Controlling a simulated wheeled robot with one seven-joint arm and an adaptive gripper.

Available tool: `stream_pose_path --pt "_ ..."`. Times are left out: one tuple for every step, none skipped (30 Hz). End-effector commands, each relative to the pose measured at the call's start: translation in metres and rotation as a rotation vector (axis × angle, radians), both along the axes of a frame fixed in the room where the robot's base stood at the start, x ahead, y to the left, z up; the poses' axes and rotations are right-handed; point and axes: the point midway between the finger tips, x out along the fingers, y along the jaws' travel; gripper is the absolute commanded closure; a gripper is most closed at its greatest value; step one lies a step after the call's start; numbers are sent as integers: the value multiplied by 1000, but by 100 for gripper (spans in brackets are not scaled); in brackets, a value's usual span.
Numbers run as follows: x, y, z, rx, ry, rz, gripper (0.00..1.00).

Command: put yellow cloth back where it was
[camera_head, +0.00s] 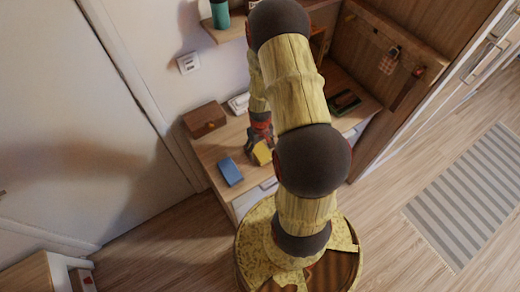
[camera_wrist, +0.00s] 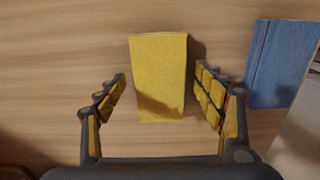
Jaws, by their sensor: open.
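The yellow cloth (camera_wrist: 160,75) is a folded, flat rectangular block on the wooden desk top. In the wrist view it lies between my two fingers, with a gap on each side. In the head view the yellow cloth (camera_head: 262,153) shows beside my gripper (camera_head: 258,138), partly hidden by it. My gripper (camera_wrist: 160,105) is open, its fingers spread to the left and right of the cloth and apart from it.
A blue block-like item (camera_head: 230,172) lies left of the cloth on the desk (camera_head: 213,153); the wrist view shows it at right (camera_wrist: 282,62). A brown wooden box (camera_head: 205,119) stands at the desk's back left. A shelf (camera_head: 222,32) hangs above. A striped rug (camera_head: 470,195) lies at right.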

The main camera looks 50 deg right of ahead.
Motion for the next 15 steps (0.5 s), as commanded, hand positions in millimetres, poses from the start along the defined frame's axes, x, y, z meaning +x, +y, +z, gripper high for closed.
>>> stream_pose_path --pt "0 0 0 0 0 0 31" --pt "0 0 0 0 0 0 31" --pt "0 0 0 0 0 0 31" --pt "0 0 0 0 0 0 31" --pt "0 0 0 0 0 0 31" --pt "0 0 0 0 0 0 31" --pt "0 0 1 0 0 0 31" --pt "0 0 2 0 0 0 31" --pt "0 0 5 0 0 0 31" --pt "1 0 7 -1 -2 0 31" --pt "1 -1 11 -2 -3 0 31" --pt "1 -1 17 -2 -3 0 31" --pt "1 -1 21 -2 -3 0 31" --pt "1 -1 27 -3 -3 0 31" --pt "2 -1 36 -3 -5 0 31"
